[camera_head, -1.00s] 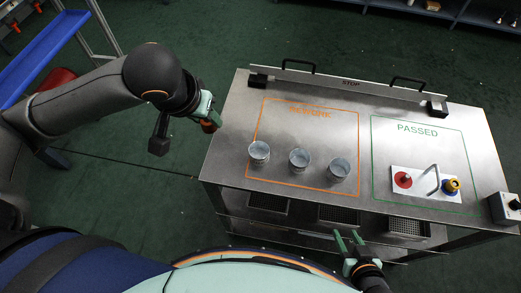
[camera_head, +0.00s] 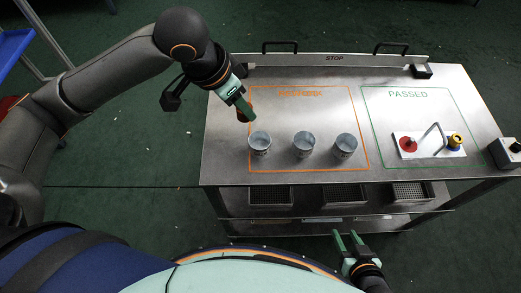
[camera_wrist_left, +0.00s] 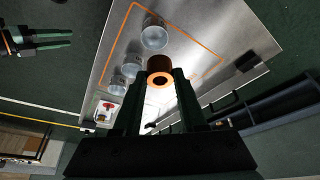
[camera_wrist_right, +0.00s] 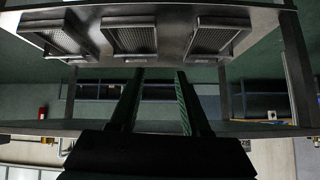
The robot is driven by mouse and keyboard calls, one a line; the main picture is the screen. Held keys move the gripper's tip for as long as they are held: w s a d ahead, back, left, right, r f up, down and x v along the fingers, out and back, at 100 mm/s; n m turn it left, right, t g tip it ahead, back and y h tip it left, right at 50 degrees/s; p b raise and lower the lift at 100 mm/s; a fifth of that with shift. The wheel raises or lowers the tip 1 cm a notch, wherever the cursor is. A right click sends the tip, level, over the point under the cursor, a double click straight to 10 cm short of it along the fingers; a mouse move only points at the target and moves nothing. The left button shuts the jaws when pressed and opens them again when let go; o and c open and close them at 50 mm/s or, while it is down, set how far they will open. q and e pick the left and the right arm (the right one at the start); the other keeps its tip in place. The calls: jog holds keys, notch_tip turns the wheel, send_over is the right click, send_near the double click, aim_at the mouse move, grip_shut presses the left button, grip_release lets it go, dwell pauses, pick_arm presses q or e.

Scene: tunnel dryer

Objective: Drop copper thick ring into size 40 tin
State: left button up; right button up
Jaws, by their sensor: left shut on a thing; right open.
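My left gripper (camera_head: 241,103) is shut on the copper thick ring (camera_wrist_left: 159,71), a short, thick-walled copper cylinder with a round hole. In the head view the ring (camera_head: 245,114) is partly hidden by the fingers, above the table's left part and just behind the left tin. Three open grey metal tins stand in a row: left (camera_head: 259,142), middle (camera_head: 303,144) and right (camera_head: 345,146). Their size marks are too small to read. The left wrist view shows one tin (camera_wrist_left: 154,35) close beside the ring. My right gripper (camera_head: 348,240) is open and empty in front of the table.
The metal table (camera_head: 225,165) has an orange REWORK outline around the tins and a green PASSED outline at right. A white plate (camera_head: 428,145) there carries a red piece, a yellow-and-blue piece and a bent rod. A STOP rail (camera_head: 335,60) runs along the back.

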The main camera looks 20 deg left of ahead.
pick_arm(q)
jog(key=shift+w+d+f+m+h+b, duration=0.35)
jog(key=shift+d+f+m+b, duration=0.25)
jog(key=shift+d+m+b, duration=0.15)
notch_tip(320, 180, down, 4)
jog(key=b, duration=0.5)
jog(key=shift+a, duration=0.1)
jog(key=f+b, duration=0.1)
jog(key=b, duration=0.1)
jog(key=shift+f+b, duration=0.15)
jog(key=shift+b, duration=0.25)
jog(key=o, duration=1.2)
pick_arm(e)
notch_tip(320, 180, down, 6)
jog(key=w+a, duration=0.1)
jog(key=a, duration=0.1)
jog(key=shift+w+a+n+y, duration=0.2)
jog(key=shift+w+n+y, duration=0.1)
